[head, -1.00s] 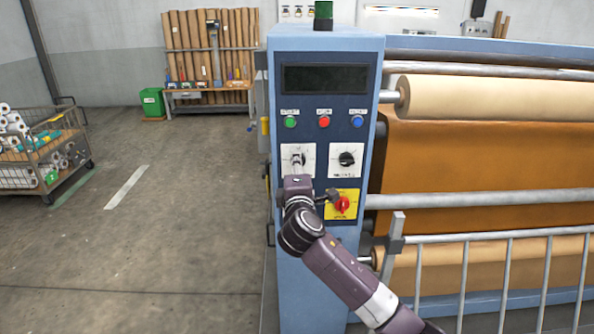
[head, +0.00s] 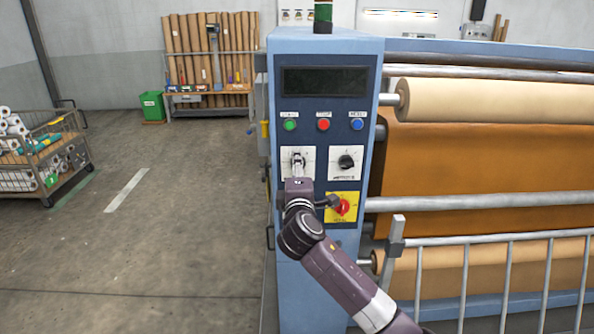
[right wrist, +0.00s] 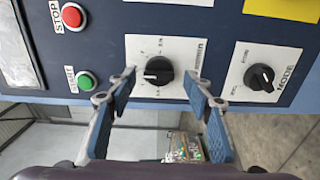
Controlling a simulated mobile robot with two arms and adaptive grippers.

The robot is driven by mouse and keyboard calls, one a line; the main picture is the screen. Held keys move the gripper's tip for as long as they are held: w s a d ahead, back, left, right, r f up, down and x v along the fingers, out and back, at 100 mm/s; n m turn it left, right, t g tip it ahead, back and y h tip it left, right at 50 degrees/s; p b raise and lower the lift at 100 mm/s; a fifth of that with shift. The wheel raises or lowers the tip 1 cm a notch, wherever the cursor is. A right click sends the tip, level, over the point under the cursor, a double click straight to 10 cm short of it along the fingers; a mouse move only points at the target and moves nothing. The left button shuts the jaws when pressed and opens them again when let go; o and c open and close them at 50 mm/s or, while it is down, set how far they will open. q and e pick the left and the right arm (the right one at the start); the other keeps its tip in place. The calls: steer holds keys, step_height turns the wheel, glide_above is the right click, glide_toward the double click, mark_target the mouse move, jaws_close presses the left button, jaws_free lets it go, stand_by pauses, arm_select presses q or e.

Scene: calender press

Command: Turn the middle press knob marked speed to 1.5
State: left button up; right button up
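The blue press cabinet (head: 323,50) carries two white knob plates side by side. My right gripper (head: 298,163) is in front of the left plate (head: 285,153) and covers most of its knob. In the right wrist view this black knob (right wrist: 159,70) sits on a white plate with a scale too small to read. Its pale pointer mark faces left there, toward the green START button (right wrist: 84,80). My right gripper (right wrist: 162,76) is open, one finger on each side of the knob, with visible gaps. My left gripper is not in view.
The MODE knob (right wrist: 262,77) is beside it in the wrist view. In the head view, another black knob (head: 346,161) is to the right, with a red switch (head: 343,207) on yellow below. A railing (head: 465,275) fronts the rollers.

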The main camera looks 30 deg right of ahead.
steer(key=v, duration=1.2)
stand_by(0.3)
step_height(320, 180, down, 25)
steer(key=w+a+g+y, duration=0.2)
steer(key=g+y, duration=0.1)
steer(key=y, duration=0.1)
steer(key=s+a+f+m+g+y, duration=0.15)
steer(key=s+f, duration=0.25)
steer(key=f, duration=0.8)
steer(key=s+a+f+g+y, duration=0.1)
steer(key=s+f+g, duration=0.3)
steer(key=f, duration=0.7)
steer(key=s+a+f+m+g+y, duration=0.2)
steer(key=s+a+f+m, duration=0.15)
steer(key=s+f, duration=1.5)
steer(key=s+a+f+m+g, duration=0.1)
steer(key=s+f, duration=0.1)
steer(key=s, duration=0.6)
steer(key=s+a+f+m+g, duration=0.1)
steer(key=s+f, duration=0.2)
steer(key=s, duration=0.6)
steer(key=s+a+f+m+g+y, duration=0.1)
steer(key=s+a+f+m, duration=0.1)
steer(key=s, duration=0.6)
steer(key=shift+s+f+g, duration=0.35)
steer(key=shift+f, duration=0.25)
